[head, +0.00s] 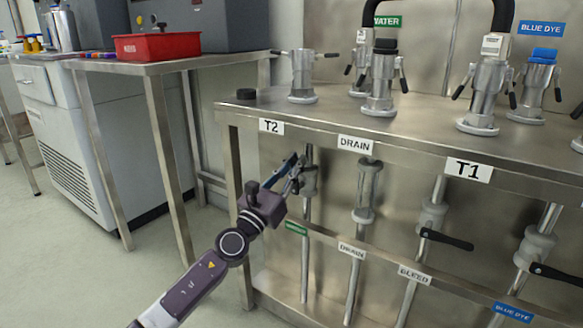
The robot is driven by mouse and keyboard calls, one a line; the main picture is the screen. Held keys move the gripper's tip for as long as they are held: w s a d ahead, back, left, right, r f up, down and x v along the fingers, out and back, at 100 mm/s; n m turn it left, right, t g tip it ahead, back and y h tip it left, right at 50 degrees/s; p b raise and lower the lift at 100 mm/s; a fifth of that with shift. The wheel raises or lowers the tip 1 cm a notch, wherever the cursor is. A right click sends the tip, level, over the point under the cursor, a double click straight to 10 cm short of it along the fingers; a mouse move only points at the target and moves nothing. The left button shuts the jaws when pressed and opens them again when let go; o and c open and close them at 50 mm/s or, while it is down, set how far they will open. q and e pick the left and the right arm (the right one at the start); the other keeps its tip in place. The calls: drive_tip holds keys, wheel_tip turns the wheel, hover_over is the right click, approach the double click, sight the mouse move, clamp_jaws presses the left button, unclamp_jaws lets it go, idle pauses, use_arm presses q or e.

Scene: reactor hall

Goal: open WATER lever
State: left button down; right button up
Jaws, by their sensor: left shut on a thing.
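The WATER valve (309,181) sits on the leftmost vertical pipe under the steel bench, above a small green label (296,228). My left gripper (292,178) reaches it from the lower left and is shut at the valve's left side, on the WATER lever. The lever is mostly hidden by the fingers, so its exact angle cannot be told. My right gripper is not in view.
Farther right are the BLEED lever (447,240) and BLUE DYE lever (558,275), both black and sticking out rightward. Metal couplings stand on the steel bench (340,121). A red bin (158,46) is on the left table.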

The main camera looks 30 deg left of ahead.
use_arm(q)
drive_tip(key=shift+d+f+m, duration=0.15)
drive_tip(key=shift+d+m, duration=0.05)
drive_tip(key=shift+m, duration=0.1)
drive_tip(key=c, duration=1.9)
unclamp_jaws()
drive_tip(key=shift+a, duration=0.1)
drive_tip(key=shift+c, duration=0.2)
drive_tip(key=shift+s, duration=0.1)
drive_tip(key=v, duration=1.1)
drive_tip(key=shift+s, duration=0.4)
drive_tip(key=shift+a, duration=0.1)
